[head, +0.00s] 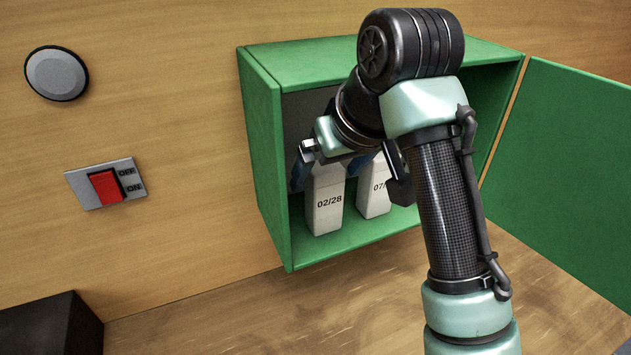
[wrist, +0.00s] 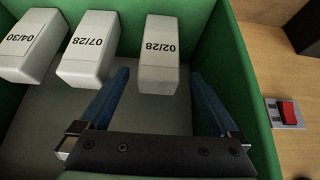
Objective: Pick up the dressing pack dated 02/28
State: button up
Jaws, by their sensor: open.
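The dressing pack dated 02/28 (head: 328,210) is a white upright block at the left of the green cabinet's floor. In the wrist view the 02/28 pack (wrist: 160,58) stands between and just beyond the blue fingertips. My gripper (wrist: 163,78) is open and empty, with one finger on each side of the pack's line. In the head view my gripper (head: 326,172) reaches into the cabinet, and my arm hides part of the pack's top. I cannot tell whether a finger touches the pack.
A 07/28 pack (wrist: 91,52) stands beside the left finger, and a 04/30 pack (wrist: 30,46) is farther left. The green cabinet (head: 262,150) has a near side wall close to my right finger in the wrist view. Its door (head: 565,170) hangs open. A red switch (head: 106,187) is on the wall.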

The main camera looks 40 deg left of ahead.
jog(key=shift+d, duration=0.3)
jog(key=shift+w+f, duration=0.1)
jog(key=shift+f, duration=0.25)
jog(key=x, duration=0.3)
jog(key=p+x, duration=0.1)
jog(key=x, duration=0.2)
jog(key=shift+a+f, duration=0.15)
jog(key=shift+a, duration=0.3)
jog(key=c, duration=1.5)
